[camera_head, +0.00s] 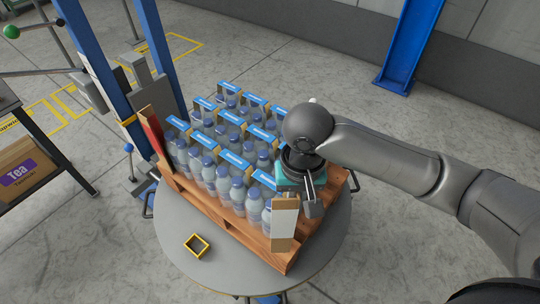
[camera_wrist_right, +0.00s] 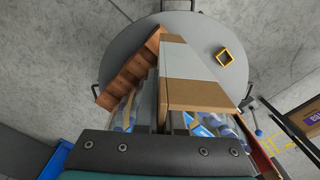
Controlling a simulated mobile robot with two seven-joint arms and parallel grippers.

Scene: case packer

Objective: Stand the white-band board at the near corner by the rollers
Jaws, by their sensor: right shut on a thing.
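The white-band board (camera_head: 284,224) is a brown cardboard piece with a broad white band. It stands about upright at the near right corner of the wooden pallet (camera_head: 240,232), beside the bottles. In the right wrist view the white-band board (camera_wrist_right: 195,92) reaches out from between the fingers, over the pallet edge (camera_wrist_right: 128,80). My right gripper (camera_head: 313,200) is shut on the board; it also shows in the wrist view (camera_wrist_right: 158,122). I cannot tell whether the board's foot touches the pallet. My left gripper is out of view.
Bottle packs with blue labels (camera_head: 235,160) fill the pallet on a round grey table (camera_head: 185,250). A red-band board (camera_head: 152,132) stands at the left corner. A small yellow frame (camera_head: 197,246) lies on the table's near side. Blue posts (camera_head: 98,62) rise behind left.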

